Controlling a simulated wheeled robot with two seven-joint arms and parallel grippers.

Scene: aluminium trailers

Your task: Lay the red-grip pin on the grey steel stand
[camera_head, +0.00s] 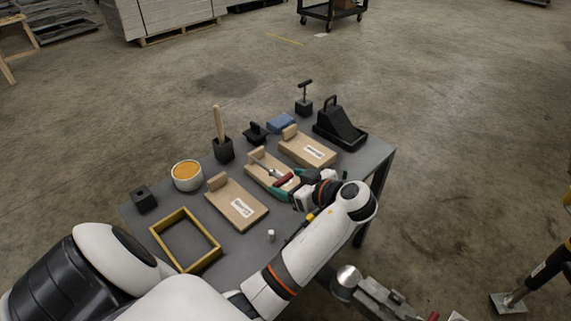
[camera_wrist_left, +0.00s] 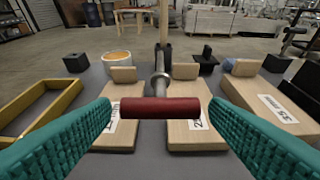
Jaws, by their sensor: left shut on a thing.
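The red-grip pin (camera_wrist_left: 160,108) has a red cylindrical grip and a steel shaft with a ring. In the head view the pin (camera_head: 284,179) is over the middle wooden board. My left gripper (camera_head: 285,190) has green ribbed fingers. In the left wrist view the fingers (camera_wrist_left: 160,118) are closed on the ends of the red grip, with the shaft pointing away. A dark grey table (camera_head: 200,208) with metal legs lies below; no other thing is clearly the grey steel stand. My right gripper is not in view.
Labelled wooden boards (camera_head: 238,206) (camera_head: 308,150) lie either side. A yellow frame (camera_head: 158,242), an orange-filled tub (camera_head: 187,182), black holders (camera_head: 224,150) and a black wedge-shaped block (camera_head: 340,130) crowd the table.

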